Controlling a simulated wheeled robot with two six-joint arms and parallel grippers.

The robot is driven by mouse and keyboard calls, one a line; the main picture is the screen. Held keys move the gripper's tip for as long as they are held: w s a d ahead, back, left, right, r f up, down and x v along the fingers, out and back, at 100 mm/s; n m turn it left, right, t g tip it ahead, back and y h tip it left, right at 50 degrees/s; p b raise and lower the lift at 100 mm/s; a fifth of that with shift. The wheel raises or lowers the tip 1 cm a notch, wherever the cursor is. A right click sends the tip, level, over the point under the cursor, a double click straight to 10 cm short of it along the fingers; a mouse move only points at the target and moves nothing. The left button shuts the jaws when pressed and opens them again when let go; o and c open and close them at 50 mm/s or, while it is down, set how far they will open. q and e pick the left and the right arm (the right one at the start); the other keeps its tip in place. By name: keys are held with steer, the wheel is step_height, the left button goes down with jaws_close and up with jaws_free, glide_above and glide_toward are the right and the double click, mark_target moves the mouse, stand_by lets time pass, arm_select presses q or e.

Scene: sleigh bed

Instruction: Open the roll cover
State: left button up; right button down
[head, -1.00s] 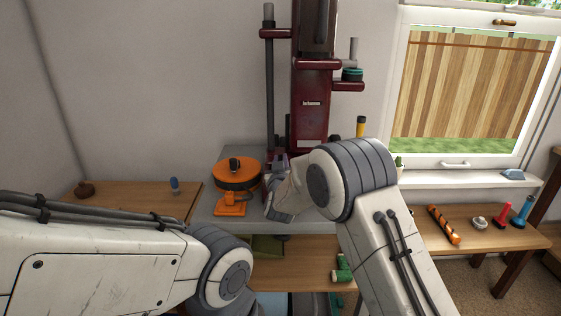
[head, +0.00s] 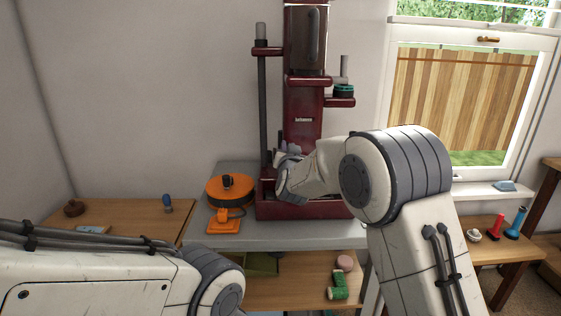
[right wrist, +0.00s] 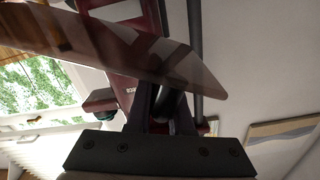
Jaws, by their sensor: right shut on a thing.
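A dark red upright machine (head: 302,130) stands on a grey table against the wall. A smoky see-through panel with a vertical handle (head: 314,35) shows at its top. My right gripper (head: 286,153) is low in front of the machine's column, partly hidden by my own wrist. In the right wrist view the right gripper (right wrist: 168,108) is shut on a dark round bar (right wrist: 173,104). A smoky brown see-through sheet (right wrist: 120,45) crosses in front of the machine there. I cannot tell whether this sheet is the roll cover. My left gripper is out of view.
An orange round device (head: 230,190) stands left of the machine on the grey table (head: 180,235). Wooden shelves hold a green part (head: 338,287) and small tools. A window (head: 455,95) is at the right. The wall left of the machine is clear.

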steer(key=shift+d+r, duration=0.55)
steer(key=shift+r, duration=0.15)
steer(key=shift+d+r, duration=0.5)
steer(key=shift+r, duration=0.2)
steer(key=c, duration=0.8)
jaws_free()
steer(key=shift+f, duration=0.1)
steer(key=shift+s, duration=0.35)
steer(key=s+b, duration=0.1)
steer(key=s, duration=0.8)
steer(key=shift+s, duration=0.35)
